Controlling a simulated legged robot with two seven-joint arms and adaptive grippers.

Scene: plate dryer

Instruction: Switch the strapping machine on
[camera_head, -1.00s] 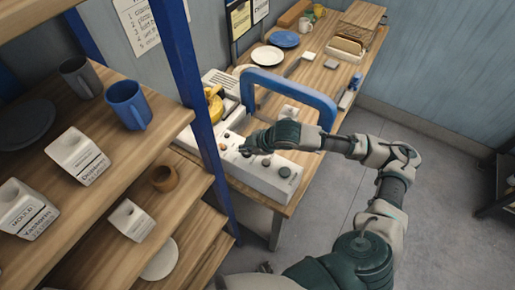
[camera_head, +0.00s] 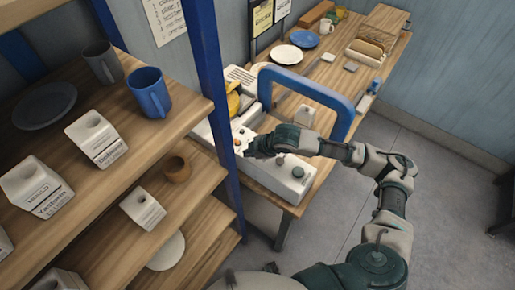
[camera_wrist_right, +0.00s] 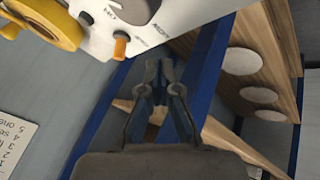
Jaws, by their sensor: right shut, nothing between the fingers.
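The strapping machine has a blue arch (camera_head: 347,117) and a pale control box (camera_head: 287,181) with knobs on its top, standing on the wooden bench. In the right wrist view its white panel (camera_wrist_right: 185,13) shows small print, an orange knob (camera_wrist_right: 120,47) and a yellow ring-shaped part (camera_wrist_right: 58,24). My right gripper (camera_head: 250,149) is at the left part of the control box, its arm reaching across the box. In the right wrist view this gripper (camera_wrist_right: 161,66) is shut and empty, to the right of the orange knob and apart from it. My left gripper is out of view.
A wooden shelf with a blue post (camera_head: 213,90) stands close to the left of my right gripper. It holds a blue mug (camera_head: 149,95), cartons and plates. Open floor lies at right.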

